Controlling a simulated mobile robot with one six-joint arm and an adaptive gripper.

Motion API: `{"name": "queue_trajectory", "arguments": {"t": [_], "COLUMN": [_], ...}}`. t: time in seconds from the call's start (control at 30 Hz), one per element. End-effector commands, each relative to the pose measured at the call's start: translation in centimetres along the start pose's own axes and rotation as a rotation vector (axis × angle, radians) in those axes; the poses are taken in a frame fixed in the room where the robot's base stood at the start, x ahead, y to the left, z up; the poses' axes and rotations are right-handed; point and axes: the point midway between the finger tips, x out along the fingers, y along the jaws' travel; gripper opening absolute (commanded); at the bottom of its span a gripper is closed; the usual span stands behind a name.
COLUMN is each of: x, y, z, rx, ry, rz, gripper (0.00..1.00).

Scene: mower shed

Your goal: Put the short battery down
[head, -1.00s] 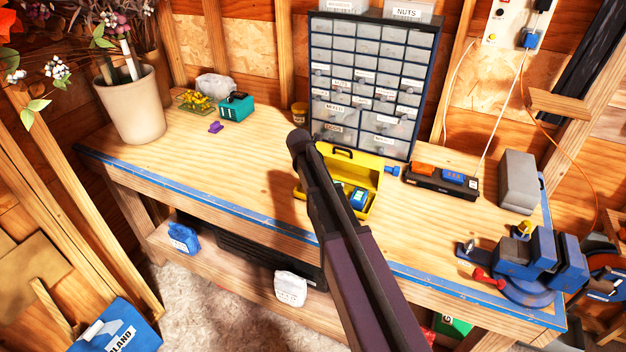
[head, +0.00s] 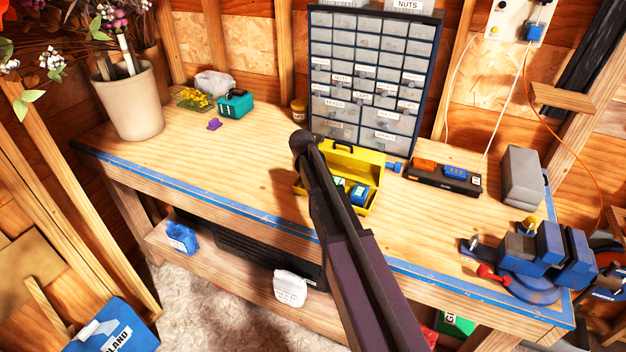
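My arm (head: 345,235) reaches up from the bottom over the workbench (head: 230,160), its bend in front of the open yellow toolbox (head: 378,185). My gripper does not show; the arm hides whatever is below and behind it. A blue block like a battery (head: 358,193) lies in the toolbox, partly covered by the arm. A teal block with dark marks (head: 236,104), perhaps a battery, stands at the back left of the bench. A black charger (head: 432,181) right of the toolbox bears an orange and a blue block. I cannot tell which one is the short battery.
A drawer cabinet (head: 372,85) stands behind the toolbox. A plant pot (head: 133,103) is at the left, a grey block (head: 522,176) and a blue vise (head: 535,262) at the right. A small purple thing (head: 214,124) lies left. The bench's left middle is clear.

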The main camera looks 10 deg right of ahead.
Motion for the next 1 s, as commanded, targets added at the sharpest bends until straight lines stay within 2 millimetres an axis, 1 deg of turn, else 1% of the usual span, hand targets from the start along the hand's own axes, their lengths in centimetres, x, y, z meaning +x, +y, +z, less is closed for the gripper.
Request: {"name": "queue_trajectory", "arguments": {"t": [0.03,0.37,0.6,0.63,0.67,0.7,0.73,1.0], "x": [0.22,0.16,0.69,0.61,0.57,0.57,0.57,0.57], "y": [0.01,-0.01,-0.03,-0.03,-0.03,-0.04,-0.04,-0.06], "z": [-0.09,-0.06,-0.26,-0.23,-0.21,-0.21,-0.21,-0.19], "rx": [0.0,0.0,0.0,0.0,0.0,0.001,0.001,0.001], "ry": [0.0,0.0,0.0,0.0,0.0,0.0,0.0,0.0], "rz": [0.0,0.0,0.0,0.0,0.0,0.0,0.0,0.0], "gripper": [0.06,0.06,0.06,0.71,0.8,0.92,0.99,0.99]}}
